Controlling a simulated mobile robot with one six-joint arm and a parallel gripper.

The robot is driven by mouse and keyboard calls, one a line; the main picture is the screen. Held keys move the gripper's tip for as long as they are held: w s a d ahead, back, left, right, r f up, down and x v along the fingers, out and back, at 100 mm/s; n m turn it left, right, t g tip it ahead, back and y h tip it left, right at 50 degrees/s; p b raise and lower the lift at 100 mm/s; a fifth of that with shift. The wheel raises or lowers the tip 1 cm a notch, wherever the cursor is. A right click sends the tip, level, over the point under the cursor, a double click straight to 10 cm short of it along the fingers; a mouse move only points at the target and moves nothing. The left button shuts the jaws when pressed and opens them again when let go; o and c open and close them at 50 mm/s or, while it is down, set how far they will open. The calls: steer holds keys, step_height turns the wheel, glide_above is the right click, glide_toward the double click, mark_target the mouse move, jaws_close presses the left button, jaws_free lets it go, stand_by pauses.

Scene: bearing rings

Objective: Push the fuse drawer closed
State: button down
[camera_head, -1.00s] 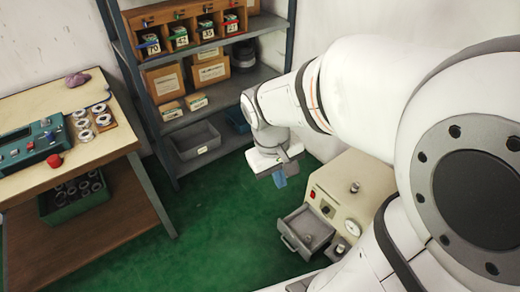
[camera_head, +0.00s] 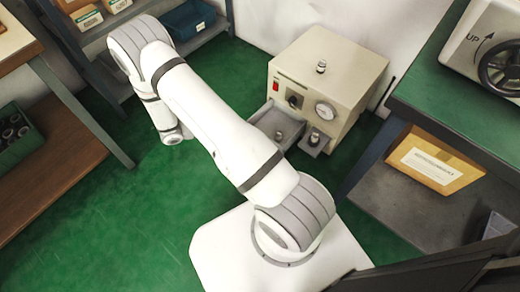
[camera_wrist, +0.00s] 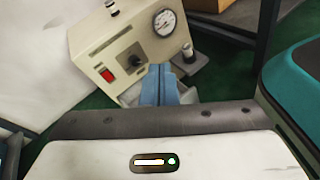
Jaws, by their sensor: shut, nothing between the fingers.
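The fuse drawer (camera_head: 277,127) is a grey open-topped tray. It sticks out from the lower front of a beige machine (camera_head: 335,75) with a red switch, a black knob and a round gauge. In the wrist view the machine (camera_wrist: 105,45) is ahead, and pale parts of the drawer (camera_wrist: 189,96) show beside my fingers, which hide most of it. My gripper (camera_wrist: 160,68) has blue fingers, shut and empty, pointing toward the machine's front. Whether they touch the drawer cannot be told.
A small ledge with a metal post (camera_head: 314,139) juts out right of the drawer. Shelving with a blue bin (camera_head: 187,18) is at upper left. Green floor is open at left.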

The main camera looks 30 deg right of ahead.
step_height(320, 180, down, 28)
steer(key=s+n+t+h+b, duration=0.2)
steer(key=s+n+t+b, duration=0.1)
steer(key=n+t+b, duration=0.55)
steer(key=shift+n, duration=0.25)
steer(key=b+x, duration=0.4)
steer(key=x, duration=0.9)
steer(key=shift+w+d, duration=0.25)
steer(key=shift+w, duration=0.05)
